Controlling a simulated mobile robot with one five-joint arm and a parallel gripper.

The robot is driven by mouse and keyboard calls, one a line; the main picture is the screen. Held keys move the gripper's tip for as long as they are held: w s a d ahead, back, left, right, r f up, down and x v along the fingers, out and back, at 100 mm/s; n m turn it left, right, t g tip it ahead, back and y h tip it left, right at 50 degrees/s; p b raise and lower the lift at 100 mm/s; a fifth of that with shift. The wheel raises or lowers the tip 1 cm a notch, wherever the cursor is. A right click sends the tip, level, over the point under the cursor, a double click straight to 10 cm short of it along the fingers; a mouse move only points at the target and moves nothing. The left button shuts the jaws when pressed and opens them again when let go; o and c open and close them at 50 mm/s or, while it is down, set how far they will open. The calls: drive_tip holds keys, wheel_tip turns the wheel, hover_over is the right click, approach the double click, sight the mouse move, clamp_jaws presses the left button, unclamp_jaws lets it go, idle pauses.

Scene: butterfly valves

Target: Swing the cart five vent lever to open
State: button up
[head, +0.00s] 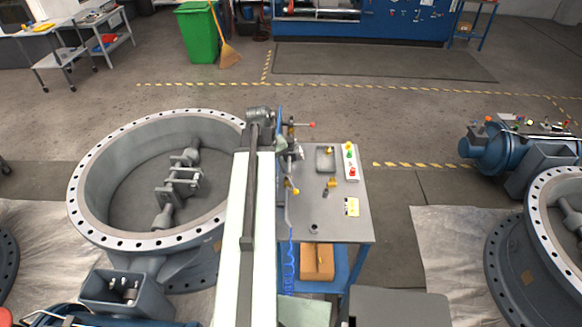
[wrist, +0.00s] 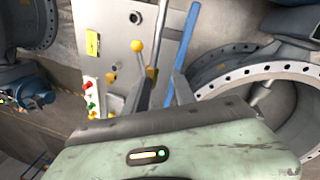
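The cart (head: 345,225) is a grey-topped table on a blue frame, right of my arm in the head view. A lever with a yellow knob (head: 295,191) stands near its left edge; the knob also shows in the wrist view (wrist: 137,46). A short yellow handle (head: 331,183) is to its right. A red-tipped lever (head: 312,124) is at the far edge. No readable mark tells me which is the vent lever. My gripper (wrist: 160,88) has its fingers apart over the cart's edge, near the yellow-knobbed lever; contact cannot be told. My arm hides part of the cart in the head view.
A panel with coloured buttons (head: 350,161) and a yellow label (head: 351,207) are on the cart top. A large flanged valve ring (head: 95,226) stands close on the left. A box (head: 317,261) sits on the lower shelf.

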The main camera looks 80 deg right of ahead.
sight(292, 186)
drive_tip(key=shift+m, duration=0.3)
drive_tip(key=s+f+b, duration=0.1)
drive_tip(key=f+b, duration=0.1)
drive_tip(key=s+d+f+b, duration=0.1)
drive_tip(key=s+f+b, duration=0.1)
drive_tip(key=b, duration=0.1)
drive_tip(key=s+f+b, duration=0.2)
drive_tip(key=shift+d+f+b, duration=0.2)
drive_tip(key=shift+f+b, duration=0.2)
drive_tip(key=shift+r, duration=0.1)
clamp_jaws()
drive_tip(key=shift+s, duration=0.1)
idle(0.8)
